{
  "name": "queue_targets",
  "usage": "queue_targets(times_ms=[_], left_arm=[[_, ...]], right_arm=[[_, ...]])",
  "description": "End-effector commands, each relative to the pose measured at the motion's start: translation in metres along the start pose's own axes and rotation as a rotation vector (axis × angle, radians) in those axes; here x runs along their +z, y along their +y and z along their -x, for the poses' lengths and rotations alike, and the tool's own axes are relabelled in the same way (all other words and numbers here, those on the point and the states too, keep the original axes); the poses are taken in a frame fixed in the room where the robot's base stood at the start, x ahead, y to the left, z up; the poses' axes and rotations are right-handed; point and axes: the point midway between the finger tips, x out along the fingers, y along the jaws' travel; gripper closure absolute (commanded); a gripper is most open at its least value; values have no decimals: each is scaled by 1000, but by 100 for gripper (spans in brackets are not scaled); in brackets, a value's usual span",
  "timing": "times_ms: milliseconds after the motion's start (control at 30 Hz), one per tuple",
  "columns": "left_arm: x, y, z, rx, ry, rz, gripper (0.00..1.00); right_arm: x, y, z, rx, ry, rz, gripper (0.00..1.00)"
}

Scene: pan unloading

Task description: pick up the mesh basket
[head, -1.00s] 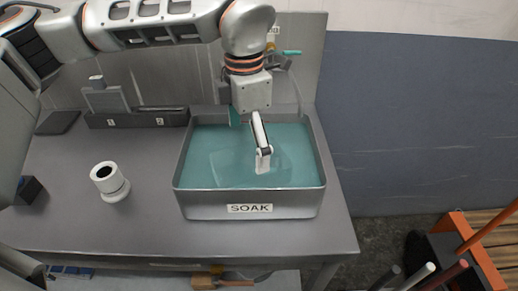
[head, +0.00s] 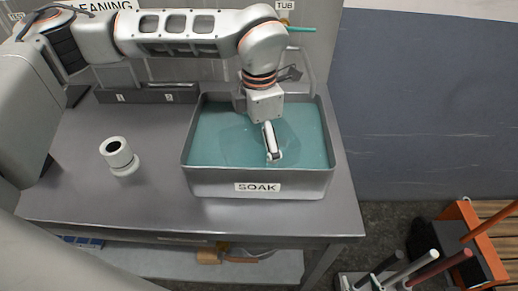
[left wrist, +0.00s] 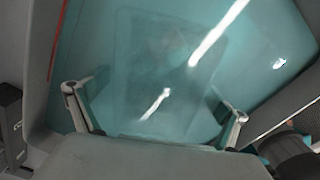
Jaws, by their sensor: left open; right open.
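The tub labelled SOAK (head: 258,182) is filled with cloudy teal liquid. My left gripper (head: 271,145) hangs down inside the tub's walls, fingers at or near the liquid; I cannot tell how deep. In the left wrist view the left gripper (left wrist: 155,105) is open, its fingers wide apart with nothing visibly held between them. A faint dark rectangular shape (left wrist: 180,65) shows under the liquid ahead of the fingers. It may be the mesh basket, but its mesh and any handle are not clear. My right gripper is not in view.
A white cylinder with a dark opening (head: 117,155) stands on the grey counter left of the tub. A numbered rack (head: 145,96) is along the back. A tap and teal lever (head: 300,30) are behind the tub. A cart with poles (head: 400,275) stands at lower right.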

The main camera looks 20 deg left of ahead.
Motion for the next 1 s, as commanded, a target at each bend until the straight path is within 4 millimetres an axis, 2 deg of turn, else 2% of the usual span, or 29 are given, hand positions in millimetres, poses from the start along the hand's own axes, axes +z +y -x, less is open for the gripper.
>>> queue_targets(times_ms=[100,233,267,333,367,667,867,1000], left_arm=[[0,0,0,0,0,0,3],[0,0,0,0,0,0,36],[0,0,0,0,0,0,41],[0,0,0,0,0,0,41],[0,0,1,1,-1,0,45],[0,0,4,2,-2,0,45],[1,1,21,3,-3,0,45],[1,1,46,5,-4,1,45]], right_arm=[[-1,0,0,0,1,0,53],[-1,0,0,0,2,0,53],[-1,0,0,0,3,0,53],[-2,0,0,1,4,0,53],[-2,0,0,1,4,0,53],[-3,1,0,1,5,0,53],[-3,1,0,1,5,0,53],[-4,1,1,1,5,0,53]])
